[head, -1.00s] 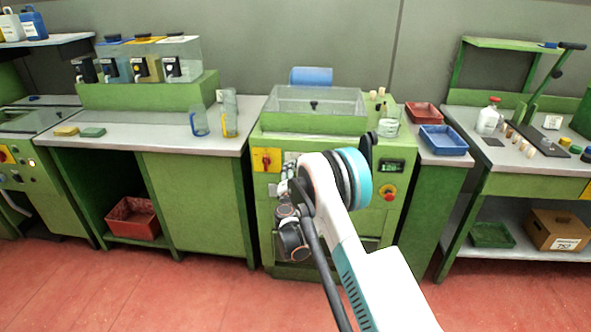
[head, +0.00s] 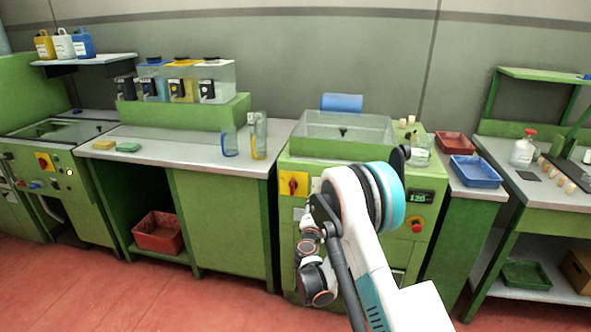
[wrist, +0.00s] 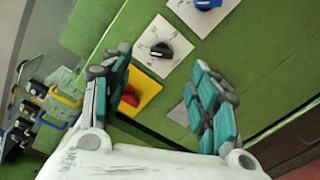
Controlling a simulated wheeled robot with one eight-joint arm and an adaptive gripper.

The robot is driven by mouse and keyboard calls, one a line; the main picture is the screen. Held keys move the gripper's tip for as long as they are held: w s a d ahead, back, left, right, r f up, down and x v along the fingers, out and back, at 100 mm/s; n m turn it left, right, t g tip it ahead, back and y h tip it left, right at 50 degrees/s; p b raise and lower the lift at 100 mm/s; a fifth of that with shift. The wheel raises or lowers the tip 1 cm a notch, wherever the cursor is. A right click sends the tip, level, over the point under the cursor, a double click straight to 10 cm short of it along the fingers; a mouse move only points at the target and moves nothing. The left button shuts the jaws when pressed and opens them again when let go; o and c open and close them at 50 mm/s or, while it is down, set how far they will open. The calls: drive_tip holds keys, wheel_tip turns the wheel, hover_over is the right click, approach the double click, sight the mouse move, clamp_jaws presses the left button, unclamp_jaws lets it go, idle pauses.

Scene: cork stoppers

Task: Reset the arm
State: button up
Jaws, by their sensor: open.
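My gripper (wrist: 162,62) is open and empty in the wrist view, with its two teal-padded fingers wide apart. Between and beyond the fingers is the green front of a machine, with a black knob (wrist: 162,50) on a white plate and a red switch on a yellow plate (wrist: 146,92). I cannot tell whether the fingers touch the panel. In the head view my arm (head: 375,225) is folded in front of the green machine (head: 300,165), and the fingers cannot be made out there.
A glass beaker (head: 421,152) and several corks are on the machine. A red tray (head: 454,142) and blue tray (head: 476,171) lie right of it. Red floor is free in front.

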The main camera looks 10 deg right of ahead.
drive_tip(key=s+d+r+m+g, duration=0.2)
drive_tip(key=s+d+r+m, duration=0.1)
drive_tip(key=r, duration=0.4)
drive_tip(key=s+d+r+m+g, duration=0.1)
drive_tip(key=s+d+r+m, duration=0.25)
drive_tip(key=r, duration=0.35)
drive_tip(key=s+d+r+m+g, duration=0.2)
drive_tip(key=s+r+m, duration=0.35)
drive_tip(key=s, duration=0.35)
drive_tip(key=s+a+m+g+y, duration=0.2)
drive_tip(key=s+a+m+y, duration=0.1)
drive_tip(key=s, duration=1.4)
drive_tip(key=s+a+m+g+y, duration=0.2)
drive_tip(key=s+m, duration=0.2)
drive_tip(key=s, duration=1.3)
drive_tip(key=shift+a+f+m+g+y, duration=0.4)
drive_tip(key=shift+f, duration=0.05)
drive_tip(key=shift+d, duration=0.1)
